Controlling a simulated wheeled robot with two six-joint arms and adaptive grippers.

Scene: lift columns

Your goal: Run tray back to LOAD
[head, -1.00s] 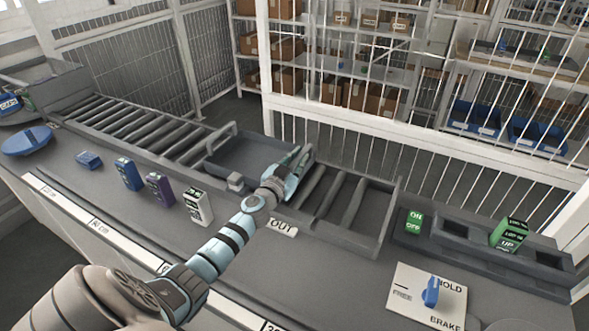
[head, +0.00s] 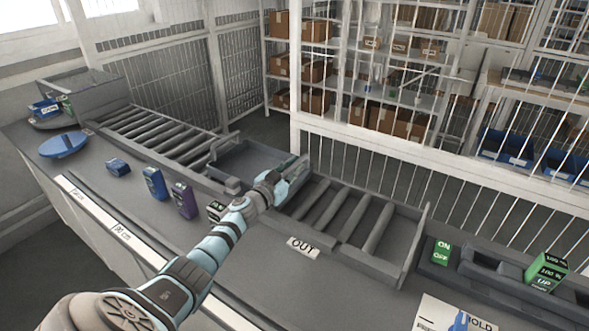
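The dark grey tray (head: 250,157) sits on the roller conveyor, near the middle of the view. It has a raised handle on its left end. My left gripper (head: 290,170) is at the tray's right end, its pale blue fingers against or around that end. The fingers overlap the tray, so I cannot tell whether they are closed on it. Bare rollers (head: 160,132) run to the left of the tray, and more rollers (head: 345,212) lie to its right. An OUT label (head: 303,246) is on the front below the right rollers. No LOAD label is readable. My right gripper is not in view.
A blue block (head: 118,167), a blue box (head: 154,184) and a purple box (head: 184,199) stand along the bench front. My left forearm partly hides another box (head: 216,211). A green ON/OFF block (head: 441,252) is at right. A wire fence (head: 400,160) runs behind.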

